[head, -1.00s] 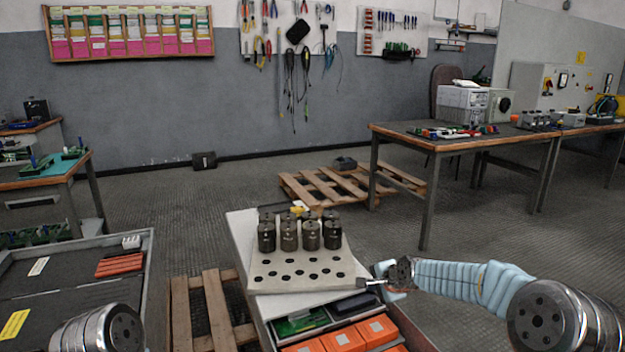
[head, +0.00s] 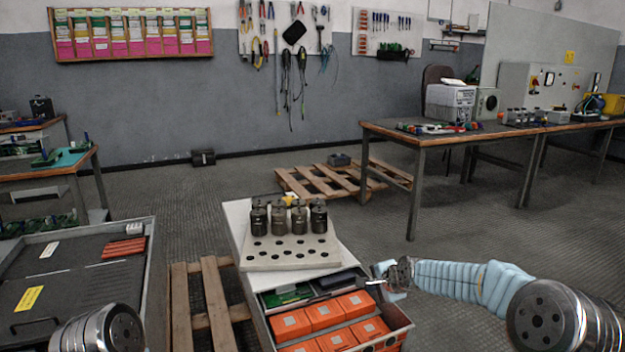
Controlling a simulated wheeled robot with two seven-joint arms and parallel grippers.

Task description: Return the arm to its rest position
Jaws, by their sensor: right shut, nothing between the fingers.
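My right gripper (head: 376,281) is shut and empty. It hangs at the right side of the cabinet, apart from the capacitors. My right arm (head: 460,282), in a light blue sleeve, comes in from the right. Several dark cylindrical capacitors (head: 299,220) stand upright in the back rows of a pale holed rack (head: 290,262). The front rows of the rack show empty holes. The rack sits on a white-topped cabinet (head: 236,217). Of my left arm only a round metal joint (head: 105,328) shows at the bottom left; its gripper is out of view.
An open drawer (head: 398,318) below the rack holds several orange boxes (head: 326,312) and a green board. A grey tray-topped cart (head: 70,290) stands at the left. A wooden pallet (head: 208,300) lies between them. A workbench (head: 440,138) stands behind at the right, with open floor before it.

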